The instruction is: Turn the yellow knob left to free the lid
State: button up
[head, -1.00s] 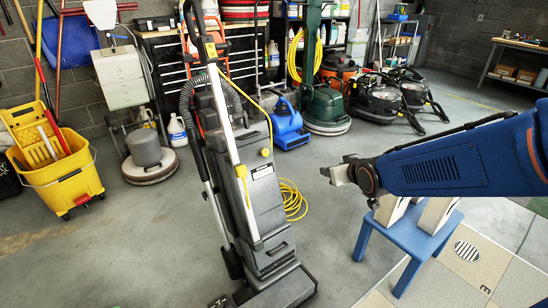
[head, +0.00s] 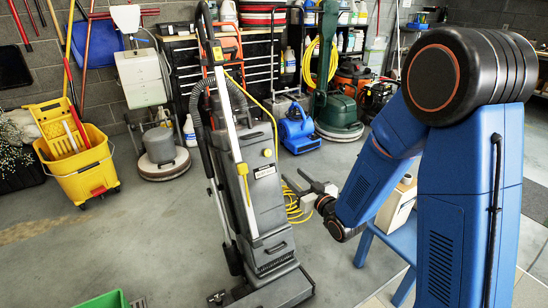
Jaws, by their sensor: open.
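A grey upright floor machine (head: 262,205) stands in the middle of the head view. One yellow knob (head: 242,169) sits on the edge of its front body. A smaller yellow knob (head: 267,153) is on its right side, higher up. I cannot tell the lid's seam or the knobs' turned position at this size. My gripper (head: 300,188) is open and empty, to the right of the machine and below the height of the knobs in the picture. Its grey fingers point left toward the machine body and appear apart from it.
A blue stool (head: 390,246) with a pale box (head: 397,205) on it stands under my arm. A yellow mop bucket (head: 82,170) is at left, and a green object (head: 103,301) shows at the bottom edge. Open floor lies left of the machine.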

aim_at(268, 153)
jog(key=x, duration=1.7)
jog(key=shift+w+a, duration=0.1)
jog(key=shift+a, duration=0.1)
jog(key=c, duration=1)
